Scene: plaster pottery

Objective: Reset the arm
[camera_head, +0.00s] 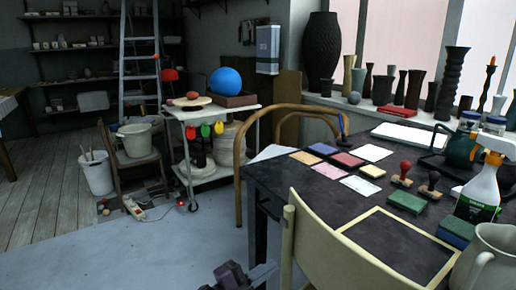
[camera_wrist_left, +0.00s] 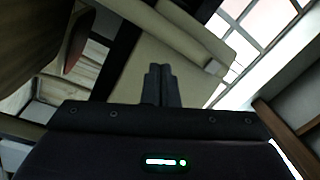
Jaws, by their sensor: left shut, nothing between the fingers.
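My left gripper (camera_head: 262,272) shows at the bottom edge of the head view, low and left of the cream chair. In the left wrist view its two dark fingers (camera_wrist_left: 160,72) are pressed together with nothing between them. Most of my left arm is out of the picture. My right gripper is in neither view.
The cream chair (camera_head: 335,238) stands close to the right of my left gripper, before the dark table (camera_head: 280,180) with stamps, pads and a spray bottle (camera_head: 480,190). A white cart (camera_head: 222,172) stands farther back. Grey floor (camera_head: 130,250) to the left is mostly clear.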

